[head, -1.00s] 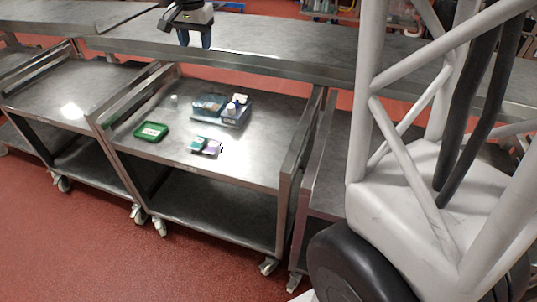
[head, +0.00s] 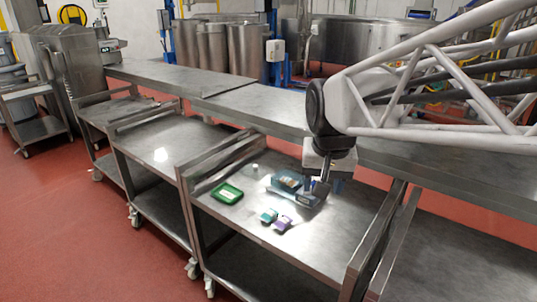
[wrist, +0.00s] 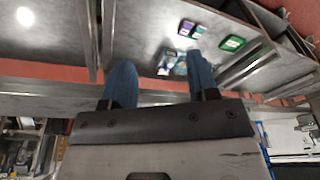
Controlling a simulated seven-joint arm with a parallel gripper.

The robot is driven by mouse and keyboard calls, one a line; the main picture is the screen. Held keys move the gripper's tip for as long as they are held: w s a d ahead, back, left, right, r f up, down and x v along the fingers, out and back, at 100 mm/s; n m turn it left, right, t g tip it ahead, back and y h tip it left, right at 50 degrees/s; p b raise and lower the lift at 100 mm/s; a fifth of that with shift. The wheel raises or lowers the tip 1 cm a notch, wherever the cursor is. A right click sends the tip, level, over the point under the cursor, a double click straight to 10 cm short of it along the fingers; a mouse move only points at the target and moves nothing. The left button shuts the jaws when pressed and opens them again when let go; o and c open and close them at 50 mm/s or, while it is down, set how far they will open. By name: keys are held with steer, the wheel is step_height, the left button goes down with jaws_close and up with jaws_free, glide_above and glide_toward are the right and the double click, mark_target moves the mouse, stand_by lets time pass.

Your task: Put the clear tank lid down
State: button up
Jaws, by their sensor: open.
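My gripper (head: 318,192) shows in the head view above the right part of the steel cart top, partly covering the blue tray behind it. In the wrist view my gripper (wrist: 158,64) has two blue fingers spread wide, with nothing held between them. I cannot pick out a clear tank lid with certainty in either view. A small pale, clear-looking item (head: 255,168) stands at the back of the cart top (head: 240,216), apart from my gripper; it is too small to identify.
The blue tray (head: 287,183) holds small items. A green tray (head: 227,193), a teal box (head: 268,215) and a purple box (head: 282,223) lie on the cart. A long steel bench (head: 250,107) runs behind. The front left of the cart top is clear.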

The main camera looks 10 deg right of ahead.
steer(key=s+f+n, duration=0.1)
steer(key=s+f, duration=0.2)
steer(key=s, duration=0.3)
steer(key=s+f+n, duration=0.1)
steer(key=s+f, duration=0.2)
steer(key=s, duration=0.4)
steer(key=shift+s+d+n, duration=0.2)
steer(key=shift+s+n, duration=0.05)
steer(key=shift+n, duration=0.05)
